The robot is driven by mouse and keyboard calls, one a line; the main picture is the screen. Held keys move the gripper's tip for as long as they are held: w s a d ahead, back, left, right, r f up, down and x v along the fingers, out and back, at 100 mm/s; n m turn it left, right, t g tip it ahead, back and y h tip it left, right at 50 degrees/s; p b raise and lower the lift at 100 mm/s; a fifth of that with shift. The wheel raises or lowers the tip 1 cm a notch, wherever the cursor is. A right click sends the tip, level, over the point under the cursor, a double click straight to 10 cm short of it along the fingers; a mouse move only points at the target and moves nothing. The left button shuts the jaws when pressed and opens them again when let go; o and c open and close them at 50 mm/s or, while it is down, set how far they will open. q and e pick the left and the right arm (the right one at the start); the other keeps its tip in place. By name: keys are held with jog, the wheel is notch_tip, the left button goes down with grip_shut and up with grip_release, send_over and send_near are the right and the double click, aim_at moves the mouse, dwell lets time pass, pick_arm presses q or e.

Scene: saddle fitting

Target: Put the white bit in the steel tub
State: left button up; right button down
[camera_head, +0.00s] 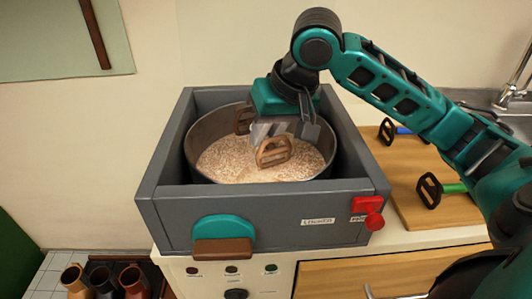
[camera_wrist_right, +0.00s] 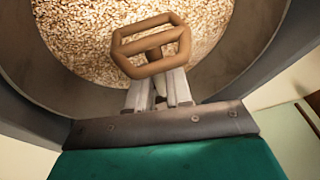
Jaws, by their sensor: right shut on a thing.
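The steel tub (camera_head: 193,148) is a round metal pan set in a grey square box and filled with pale flakes; its inside also shows in the wrist view (camera_wrist_right: 62,82). My right gripper (camera_head: 284,134) points down inside the tub's rim. It is shut on a bit with a tan, cage-shaped head (camera_head: 274,152), which also shows at my fingertips in the wrist view (camera_wrist_right: 152,47). The held handle is mostly hidden between the pale fingers, so I cannot tell its colour surely. The head is over the flakes; whether it touches them is unclear. My left gripper is not in view.
A second brown bit head (camera_head: 243,118) shows at the tub's far side. A wooden board (camera_head: 410,180) at the right holds a green-handled bit (camera_head: 438,189) and a blue-handled bit (camera_head: 392,131). The grey box (camera_head: 290,236) has a red latch (camera_head: 370,212) at its front right corner.

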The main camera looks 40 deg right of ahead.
aim_at(287, 134)
notch_tip(287, 134, down, 4)
jog(key=shift+r+b, duration=0.1)
jog(key=shift+b, duration=0.55)
jog(key=shift+f, duration=0.2)
jog(key=c, duration=1.2)
grip_release()
jog(key=shift+o, duration=0.9)
jog(key=shift+r, duration=0.2)
jog(key=p+v, duration=0.3)
jog(key=v, duration=0.8)
jog(key=shift+w+p, duration=0.1)
jog(key=shift+p, duration=0.2)
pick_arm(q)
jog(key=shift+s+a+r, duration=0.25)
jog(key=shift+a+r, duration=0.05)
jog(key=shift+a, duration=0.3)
pick_arm(e)
jog(key=shift+s+r, duration=0.3)
jog(key=shift+r, duration=0.15)
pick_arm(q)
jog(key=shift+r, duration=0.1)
